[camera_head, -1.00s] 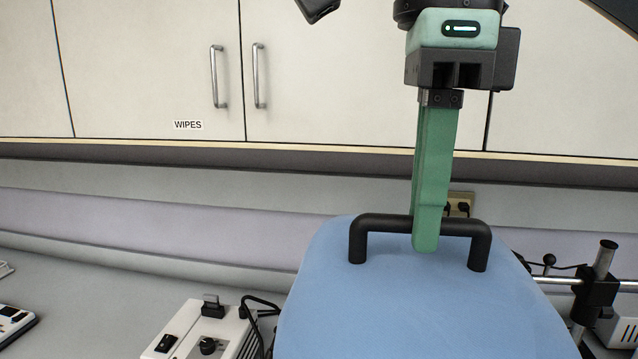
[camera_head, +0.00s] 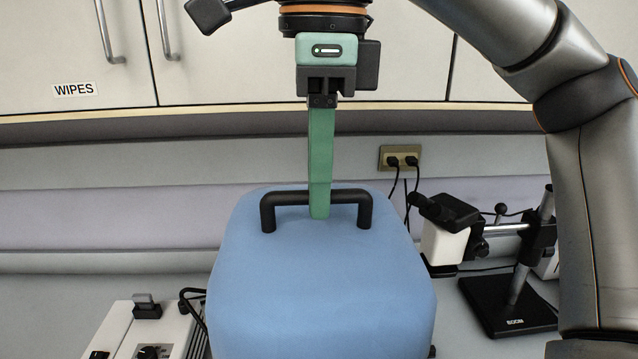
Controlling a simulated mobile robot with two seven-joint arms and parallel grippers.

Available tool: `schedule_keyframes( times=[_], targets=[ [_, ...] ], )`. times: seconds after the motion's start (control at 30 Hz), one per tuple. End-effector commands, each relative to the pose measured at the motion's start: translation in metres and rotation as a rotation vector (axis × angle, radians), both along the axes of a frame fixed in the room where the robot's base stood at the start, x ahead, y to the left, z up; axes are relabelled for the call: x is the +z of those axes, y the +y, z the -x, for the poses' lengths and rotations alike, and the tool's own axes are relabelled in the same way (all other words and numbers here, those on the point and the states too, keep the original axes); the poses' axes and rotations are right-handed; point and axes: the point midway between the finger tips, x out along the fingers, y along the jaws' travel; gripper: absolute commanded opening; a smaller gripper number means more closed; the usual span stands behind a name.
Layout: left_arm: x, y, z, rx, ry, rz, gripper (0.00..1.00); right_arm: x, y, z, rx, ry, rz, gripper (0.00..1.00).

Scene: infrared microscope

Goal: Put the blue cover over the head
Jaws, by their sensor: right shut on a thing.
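The blue cover (camera_head: 320,285) is a large rounded box shape with a black bar handle (camera_head: 345,197) on top. It stands upright in the lower middle of the head view, its bottom cut off by the picture's edge. My right gripper (camera_head: 319,212) points down from above, its green fingers shut on the middle of the handle. My left gripper is out of view.
A black boom stand (camera_head: 510,305) is at the right. A white control box (camera_head: 145,330) with a cable is close on the left of the cover. Wall cabinets (camera_head: 240,50) hang behind my gripper. A wall socket (camera_head: 400,157) has two plugs.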

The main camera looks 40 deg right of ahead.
Motion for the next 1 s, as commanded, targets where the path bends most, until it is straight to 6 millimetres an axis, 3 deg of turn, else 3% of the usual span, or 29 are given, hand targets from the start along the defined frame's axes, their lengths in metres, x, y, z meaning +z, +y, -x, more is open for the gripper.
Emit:
schedule_keyframes(
  times=[0.53,0.7,1.0],
  targets=[
    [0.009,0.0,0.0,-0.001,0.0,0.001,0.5,0.001,-0.035,-0.057,-0.002,0.001,-0.001,0.0],
    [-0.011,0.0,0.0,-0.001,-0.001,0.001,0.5,-0.026,-0.035,-0.057,0.002,0.0,0.001,0.0],
    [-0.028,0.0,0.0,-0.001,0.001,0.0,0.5,-0.049,-0.035,-0.057,0.0,-0.001,0.001,0.0]
  ],
)
